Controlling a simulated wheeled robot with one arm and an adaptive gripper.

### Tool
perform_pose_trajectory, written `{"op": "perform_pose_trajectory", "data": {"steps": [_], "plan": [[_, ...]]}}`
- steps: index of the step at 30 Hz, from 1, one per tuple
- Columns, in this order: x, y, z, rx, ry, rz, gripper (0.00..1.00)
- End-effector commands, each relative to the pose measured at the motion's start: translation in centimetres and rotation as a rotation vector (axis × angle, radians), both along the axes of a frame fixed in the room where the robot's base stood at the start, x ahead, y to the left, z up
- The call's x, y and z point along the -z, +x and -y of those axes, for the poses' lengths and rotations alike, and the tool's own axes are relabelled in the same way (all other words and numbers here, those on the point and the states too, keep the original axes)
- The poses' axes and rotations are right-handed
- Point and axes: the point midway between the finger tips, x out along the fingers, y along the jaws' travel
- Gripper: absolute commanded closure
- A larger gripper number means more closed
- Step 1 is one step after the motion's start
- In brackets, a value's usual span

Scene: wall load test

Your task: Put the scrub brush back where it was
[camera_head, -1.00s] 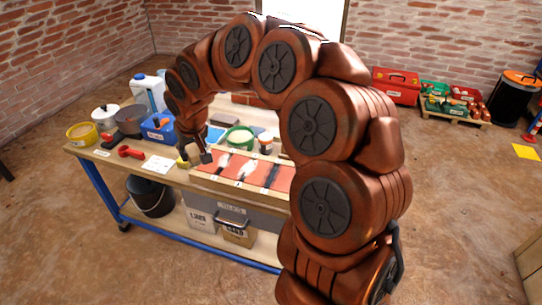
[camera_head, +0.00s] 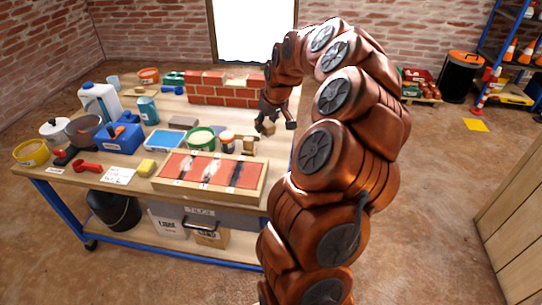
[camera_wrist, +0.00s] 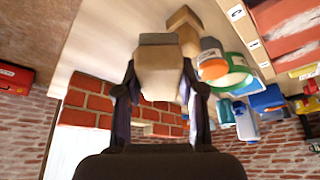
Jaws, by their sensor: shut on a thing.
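My gripper (camera_head: 272,122) is above the right part of the workbench, behind the red striped panel. In the wrist view, my gripper (camera_wrist: 160,95) has its two dark fingers on either side of a pale wooden block with a grey face, which looks like the scrub brush (camera_wrist: 158,72). In the head view the scrub brush (camera_head: 264,127) is small and partly hidden by the fingers. Whether it touches the bench top cannot be told. A second wooden piece (camera_head: 249,146) stands close by, in front of it, and shows beyond it in the wrist view (camera_wrist: 184,28).
The striped panel (camera_head: 208,172) lies at the bench's front. A green-rimmed tub (camera_head: 201,138) and an orange-capped jar (camera_head: 227,142) stand left of my gripper. A low brick wall (camera_head: 222,90) stands behind. The bench top (camera_head: 276,148) is bare towards its right edge.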

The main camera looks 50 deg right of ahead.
Motion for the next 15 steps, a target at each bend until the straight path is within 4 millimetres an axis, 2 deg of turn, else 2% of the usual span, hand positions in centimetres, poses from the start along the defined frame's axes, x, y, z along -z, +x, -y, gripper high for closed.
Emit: {"op": "perform_pose_trajectory", "data": {"steps": [3,7,15], "plan": [[0.3,-0.9,1.3,0.008,-0.001,0.0,0.89],[1.3,-1.2,1.6,0.009,0.0,-0.002,0.89],[5.7,-1.2,1.4,0.007,0.003,-0.005,0.89]]}}
